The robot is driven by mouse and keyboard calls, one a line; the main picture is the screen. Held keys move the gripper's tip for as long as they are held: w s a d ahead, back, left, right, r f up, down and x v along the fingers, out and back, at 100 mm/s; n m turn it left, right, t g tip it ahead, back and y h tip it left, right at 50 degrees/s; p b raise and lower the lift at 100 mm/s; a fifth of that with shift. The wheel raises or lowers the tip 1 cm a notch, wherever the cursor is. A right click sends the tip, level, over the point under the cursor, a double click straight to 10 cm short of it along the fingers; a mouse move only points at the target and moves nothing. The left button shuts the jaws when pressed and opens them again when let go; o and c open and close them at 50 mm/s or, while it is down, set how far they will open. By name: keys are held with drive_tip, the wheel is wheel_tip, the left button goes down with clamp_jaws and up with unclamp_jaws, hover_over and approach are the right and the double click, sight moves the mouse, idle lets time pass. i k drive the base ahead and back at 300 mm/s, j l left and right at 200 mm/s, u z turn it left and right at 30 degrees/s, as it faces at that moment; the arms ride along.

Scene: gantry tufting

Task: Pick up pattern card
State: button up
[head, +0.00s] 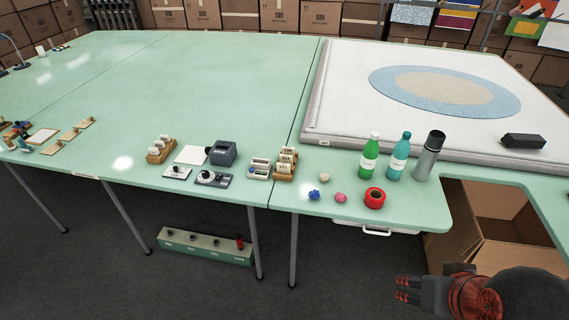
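A flat white card (191,155) lies on the green table, left of a dark grey box-shaped device. Another pale flat card or board (42,137) lies near the table's left front. I cannot tell by look which of these is the pattern card; small pale cards also stand in a wooden rack (160,149) and a second rack (286,164). My gripper (402,288) is at the lower right, in front of the table and well away from all of these. Its fingers are small and dark here, and their opening is unclear.
Green bottle (369,156), teal bottle (398,157), grey flask (429,155), red tape roll (375,198) and small yarn balls (313,194) crowd the right front edge. An open cardboard box (461,225) stands below the cutout. A green case (205,246) sits under the table. The table's middle is clear.

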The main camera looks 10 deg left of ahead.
sight(283, 168)
drive_tip(key=i+j+z, duration=0.1)
drive_tip(key=j, duration=0.25)
drive_tip(key=i+j, duration=0.25)
drive_tip(key=i+j+z, duration=0.15)
drive_tip(key=j, duration=0.25)
drive_tip(key=i+j, duration=0.15)
drive_tip(key=j, duration=0.2)
drive_tip(key=i+j+z, duration=0.15)
drive_tip(key=j, duration=0.2)
drive_tip(key=i+j, duration=0.15)
drive_tip(key=j, duration=0.25)
drive_tip(key=i+j+z, duration=0.15)
drive_tip(key=j, duration=0.2)
drive_tip(key=i+j, duration=0.1)
drive_tip(key=j, duration=0.3)
drive_tip(key=z, duration=0.05)
